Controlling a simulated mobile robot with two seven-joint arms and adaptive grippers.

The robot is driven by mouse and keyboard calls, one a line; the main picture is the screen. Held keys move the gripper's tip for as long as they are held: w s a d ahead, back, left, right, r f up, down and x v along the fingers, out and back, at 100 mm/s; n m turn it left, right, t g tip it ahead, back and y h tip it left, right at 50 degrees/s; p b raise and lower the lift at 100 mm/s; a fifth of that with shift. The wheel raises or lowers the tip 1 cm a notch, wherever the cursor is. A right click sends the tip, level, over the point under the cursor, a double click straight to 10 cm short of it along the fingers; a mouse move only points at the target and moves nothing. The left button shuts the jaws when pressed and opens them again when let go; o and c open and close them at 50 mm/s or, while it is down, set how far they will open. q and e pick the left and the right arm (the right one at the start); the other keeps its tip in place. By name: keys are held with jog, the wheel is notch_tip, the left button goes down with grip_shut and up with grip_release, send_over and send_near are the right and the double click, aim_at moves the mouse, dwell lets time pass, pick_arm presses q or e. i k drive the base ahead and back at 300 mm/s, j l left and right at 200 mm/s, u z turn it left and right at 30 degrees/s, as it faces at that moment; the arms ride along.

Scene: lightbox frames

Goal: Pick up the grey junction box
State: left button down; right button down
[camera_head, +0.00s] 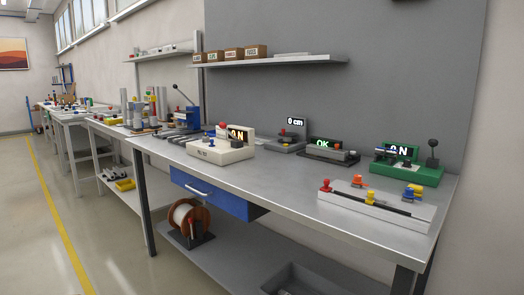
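I cannot pick out a grey junction box for certain in the head view. A grey device (286,145) with a "0 cm" display stands at the back of the near workbench (255,175), but I cannot tell that it is a junction box. Neither of my grippers shows.
The bench also bears a white unit (219,151), a dark "OK" unit (329,153), a green unit (405,170) and a white rail (374,207). Below are a blue drawer (212,196), a reel (189,218) and a grey tray (312,281). Floor at left is clear.

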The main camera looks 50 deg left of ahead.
aim_at(329, 152)
jog(key=u, duration=1.05)
jog(key=z, duration=0.5)
jog(key=i+j+z, duration=0.15)
jog(key=j+z, duration=1.1)
jog(key=j, duration=0.8)
